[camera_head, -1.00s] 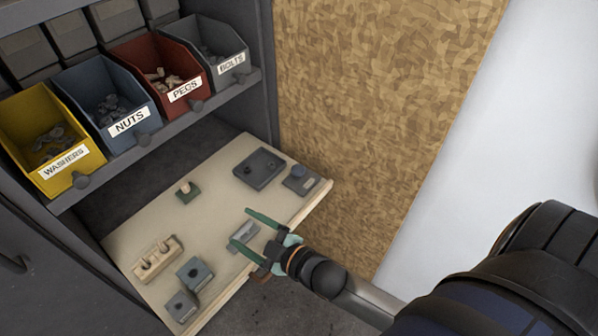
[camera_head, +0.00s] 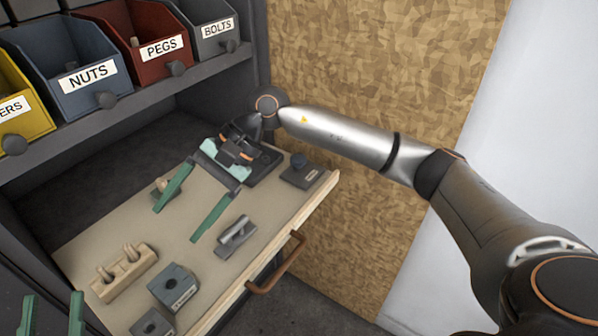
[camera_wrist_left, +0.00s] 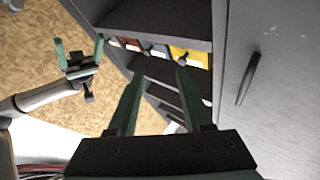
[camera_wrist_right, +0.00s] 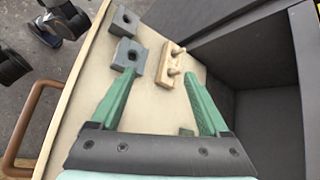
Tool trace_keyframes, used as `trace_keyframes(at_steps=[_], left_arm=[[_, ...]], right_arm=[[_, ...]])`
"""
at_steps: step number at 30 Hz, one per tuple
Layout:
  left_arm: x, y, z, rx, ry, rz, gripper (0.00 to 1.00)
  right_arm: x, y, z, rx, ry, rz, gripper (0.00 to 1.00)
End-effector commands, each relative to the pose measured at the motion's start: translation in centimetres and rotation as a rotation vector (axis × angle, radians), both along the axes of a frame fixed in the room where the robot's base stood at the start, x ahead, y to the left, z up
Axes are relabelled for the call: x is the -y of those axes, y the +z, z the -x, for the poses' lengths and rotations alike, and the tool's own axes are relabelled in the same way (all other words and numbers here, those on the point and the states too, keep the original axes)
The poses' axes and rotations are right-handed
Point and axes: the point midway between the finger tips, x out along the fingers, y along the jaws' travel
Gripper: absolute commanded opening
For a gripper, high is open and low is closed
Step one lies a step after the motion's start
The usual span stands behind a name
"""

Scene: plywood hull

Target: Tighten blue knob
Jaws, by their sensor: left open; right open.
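The blue knob (camera_head: 298,160) sits on a small grey block (camera_head: 301,175) at the right corner of the pull-out wooden board (camera_head: 92,225). My right gripper (camera_head: 176,222) is open and empty above the board, left of the knob. Its fingers point to the lower left, away from the knob. In the right wrist view, its open fingers (camera_wrist_right: 159,74) are over the board and the knob is not in view. My left gripper (camera_head: 52,296) is open and empty at the lower left of the head view. Its open fingers also show in the left wrist view (camera_wrist_left: 160,72).
The board carries a lever block (camera_head: 235,238), a wooden two-peg block (camera_head: 125,272), grey hole blocks (camera_head: 174,289) and a dark plate (camera_head: 266,168) partly behind my right gripper. A copper handle (camera_head: 280,266) juts from the front edge. Labelled bins (camera_head: 85,80) stand above.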

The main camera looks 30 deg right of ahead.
Motion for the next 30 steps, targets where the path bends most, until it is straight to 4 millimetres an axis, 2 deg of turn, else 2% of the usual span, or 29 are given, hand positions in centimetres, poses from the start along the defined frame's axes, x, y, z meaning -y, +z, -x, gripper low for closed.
trace_keyframes(at_steps=[1,5,9,12,15,19,22,30], left_arm=[[0.2,-0.5,0.5,0.052,-0.011,-0.001,0.50],[0.6,0.6,2.0,0.179,-0.036,0.000,0.50],[1.0,1.6,3.7,0.303,-0.062,0.000,0.50],[1.1,2.2,4.8,0.369,-0.077,0.002,0.50],[1.3,2.6,5.6,0.412,-0.086,0.003,0.50],[1.3,3.0,6.0,0.436,-0.092,0.002,0.50],[1.3,2.7,6.1,0.436,-0.095,0.005,0.50],[1.5,0.9,6.0,0.422,-0.108,0.021,0.50]], right_arm=[[2.5,-1.4,-1.4,0.115,0.036,0.121,0.79],[9.5,-2.0,-4.2,0.342,0.126,0.437,0.79],[17.4,-0.4,-6.1,0.482,0.187,0.755,0.79],[21.9,1.3,-6.5,0.520,0.209,0.923,0.79],[24.8,2.7,-6.3,0.529,0.221,1.031,0.79],[26.5,3.5,-6.1,0.528,0.229,1.089,0.79],[26.8,2.8,-6.4,0.526,0.230,1.096,0.79],[27.4,-2.0,-8.1,0.525,0.231,1.092,0.79]])
